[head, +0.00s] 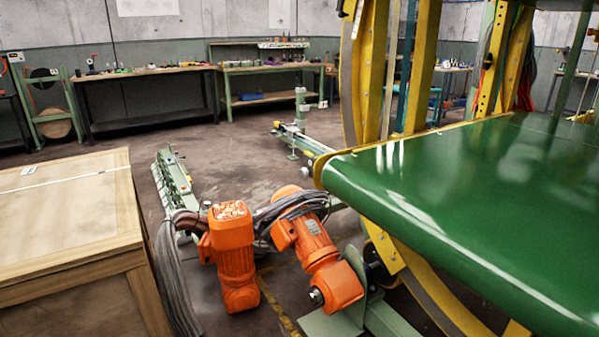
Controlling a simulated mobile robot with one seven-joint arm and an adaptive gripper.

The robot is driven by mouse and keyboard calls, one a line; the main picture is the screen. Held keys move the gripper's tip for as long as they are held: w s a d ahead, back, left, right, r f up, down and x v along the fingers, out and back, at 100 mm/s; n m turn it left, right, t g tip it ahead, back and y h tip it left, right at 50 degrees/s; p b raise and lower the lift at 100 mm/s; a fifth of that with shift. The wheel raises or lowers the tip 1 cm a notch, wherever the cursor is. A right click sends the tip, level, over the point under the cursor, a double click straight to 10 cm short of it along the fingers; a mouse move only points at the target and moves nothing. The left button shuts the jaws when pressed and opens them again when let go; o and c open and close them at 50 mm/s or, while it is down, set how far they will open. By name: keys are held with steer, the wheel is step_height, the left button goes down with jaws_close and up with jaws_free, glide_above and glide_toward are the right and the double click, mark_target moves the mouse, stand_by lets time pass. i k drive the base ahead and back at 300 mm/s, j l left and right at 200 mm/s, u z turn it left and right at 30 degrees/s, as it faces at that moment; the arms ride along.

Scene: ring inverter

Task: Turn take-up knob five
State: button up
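No knob marked five can be made out in the head view. The conveyor with a wide green belt (470,190) fills the right side, and its rounded near end faces left. A dark round part (376,266) shows below the belt's end, but I cannot tell whether it is a knob. A small dark shaft end (316,295) sticks out of the lower orange motor (335,285). My gripper is not in view.
Another orange motor (232,255) with grey cables stands at the lower middle. A wooden crate (70,210) fills the left. Yellow ring frames (375,70) rise behind the belt. Workbenches (150,72) line the back wall. Open floor (230,150) lies between.

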mark_target(304, 172)
steer(key=i+j, duration=0.25)
steer(key=i+j+z, duration=0.1)
steer(key=i+j, duration=0.15)
steer(key=j, duration=0.2)
steer(key=i+j, duration=0.25)
steer(key=i+j+z, duration=0.15)
steer(key=i+j, duration=0.6)
steer(key=i, duration=0.1)
